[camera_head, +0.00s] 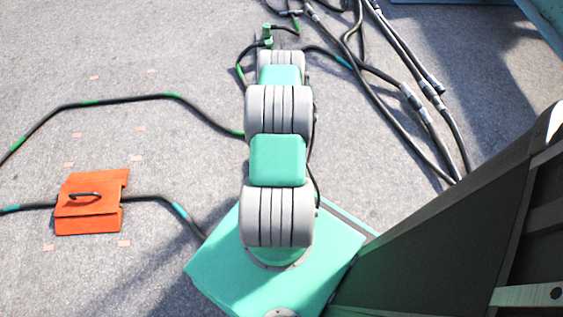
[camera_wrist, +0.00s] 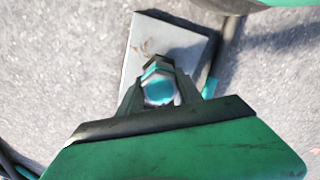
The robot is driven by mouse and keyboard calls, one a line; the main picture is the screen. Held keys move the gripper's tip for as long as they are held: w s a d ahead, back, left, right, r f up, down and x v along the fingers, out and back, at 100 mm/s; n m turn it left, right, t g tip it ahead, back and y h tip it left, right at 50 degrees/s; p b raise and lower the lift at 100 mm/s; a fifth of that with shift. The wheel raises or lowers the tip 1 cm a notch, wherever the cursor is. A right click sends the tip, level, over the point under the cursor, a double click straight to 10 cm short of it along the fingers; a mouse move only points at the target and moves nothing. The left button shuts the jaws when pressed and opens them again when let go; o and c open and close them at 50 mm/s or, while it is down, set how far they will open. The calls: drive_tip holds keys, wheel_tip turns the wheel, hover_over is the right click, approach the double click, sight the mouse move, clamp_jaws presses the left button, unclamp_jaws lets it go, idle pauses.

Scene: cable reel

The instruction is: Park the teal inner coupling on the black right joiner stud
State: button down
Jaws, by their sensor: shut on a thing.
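My gripper (camera_wrist: 159,84) is in the wrist view, its two grey fingers shut on the sides of a coupling (camera_wrist: 158,93). The coupling has a pale, blurred end face with a teal band, and it points toward the camera. A grey plate (camera_wrist: 140,45) lies behind the coupling; I cannot tell whether they touch. A dark cable with a teal band (camera_wrist: 211,87) passes just right of the fingers. I cannot make out the black right joiner stud in either view.
In the head view, an orange cable cover (camera_head: 91,218) sits over a cable on the left. A green-banded cable (camera_head: 130,99) curves across the ground. Several black cables with grey couplings (camera_head: 414,101) lie at upper right. Small green fittings (camera_head: 267,31) stand near the top.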

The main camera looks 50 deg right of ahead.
drive_tip(key=shift+f+b, duration=0.5)
drive_tip(key=shift+b, duration=0.1)
drive_tip(key=c, duration=0.7)
unclamp_jaws()
